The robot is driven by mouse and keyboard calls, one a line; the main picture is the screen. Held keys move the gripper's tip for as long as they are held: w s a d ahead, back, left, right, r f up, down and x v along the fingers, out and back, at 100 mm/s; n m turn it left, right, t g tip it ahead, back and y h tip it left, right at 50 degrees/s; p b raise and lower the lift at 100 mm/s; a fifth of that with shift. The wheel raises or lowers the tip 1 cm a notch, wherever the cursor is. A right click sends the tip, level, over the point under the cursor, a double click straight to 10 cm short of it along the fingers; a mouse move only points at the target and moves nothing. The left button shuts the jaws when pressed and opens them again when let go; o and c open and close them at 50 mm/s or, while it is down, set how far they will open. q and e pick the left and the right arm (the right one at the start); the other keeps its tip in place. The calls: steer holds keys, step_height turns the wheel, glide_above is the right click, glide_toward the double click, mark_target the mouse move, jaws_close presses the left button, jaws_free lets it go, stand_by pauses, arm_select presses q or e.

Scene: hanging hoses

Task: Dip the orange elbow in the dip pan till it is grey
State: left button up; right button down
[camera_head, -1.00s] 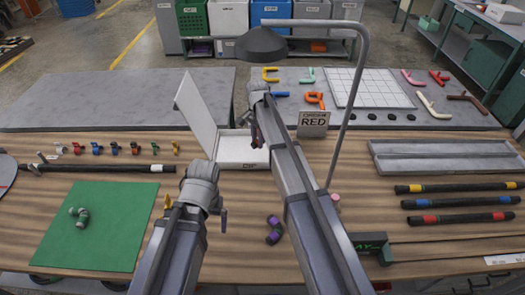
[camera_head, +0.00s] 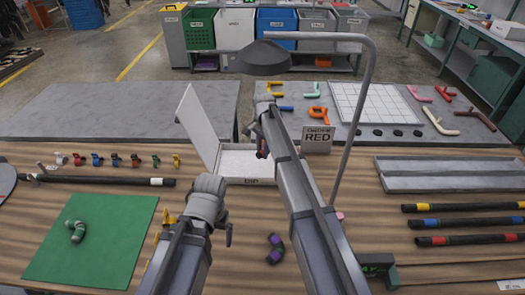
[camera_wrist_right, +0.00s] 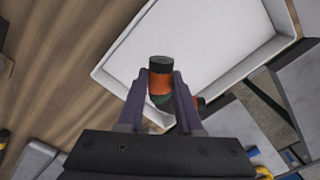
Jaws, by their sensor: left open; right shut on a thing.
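My right gripper (camera_wrist_right: 160,92) is shut on the orange elbow (camera_wrist_right: 160,80), which shows orange between a dark end cap and a dark green part lower down. The white dip pan (camera_wrist_right: 225,35) lies behind and below it in the wrist view. In the head view the right gripper (camera_head: 263,148) is over the pan (camera_head: 236,163), labelled DIP; whether the elbow touches anything in the pan cannot be told. The elbow's visible middle is orange, not grey. My left gripper (camera_head: 228,229) is open and empty, left of and nearer than the pan, mostly hidden by its wrist.
A white panel (camera_head: 198,128) stands upright at the pan's left. A sign reading RED (camera_head: 317,140) stands behind right. A purple-ended dark elbow (camera_head: 275,248) lies in front. A green mat (camera_head: 105,240) with a grey-green elbow is at left. A curved grey stand (camera_head: 358,110) rises at right.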

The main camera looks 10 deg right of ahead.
arm_select(q)
steer(key=shift+f+b, duration=3.15)
steer(key=shift+f, duration=0.3)
arm_select(e)
steer(key=shift+f, duration=3.4)
steer(key=shift+w+a, duration=0.35)
steer(key=shift+a, duration=1.3)
steer(key=shift+w+a, duration=0.3)
steer(key=shift+a, duration=1.3)
steer(key=shift+w+a, duration=0.35)
steer(key=shift+a, duration=1.3)
steer(key=shift+s+d, duration=0.35)
steer(key=shift+d, duration=1.3)
steer(key=shift+s+d, duration=0.3)
steer(key=shift+d, duration=1.3)
steer(key=shift+s+d, duration=0.35)
steer(key=shift+d, duration=1.3)
steer(key=shift+a, duration=0.1)
steer(key=shift+w+a, duration=0.35)
steer(key=shift+a, duration=1.25)
steer(key=shift+w+a, duration=0.3)
steer(key=shift+a, duration=1.3)
steer(key=shift+w+a, duration=0.35)
steer(key=shift+a, duration=1.25)
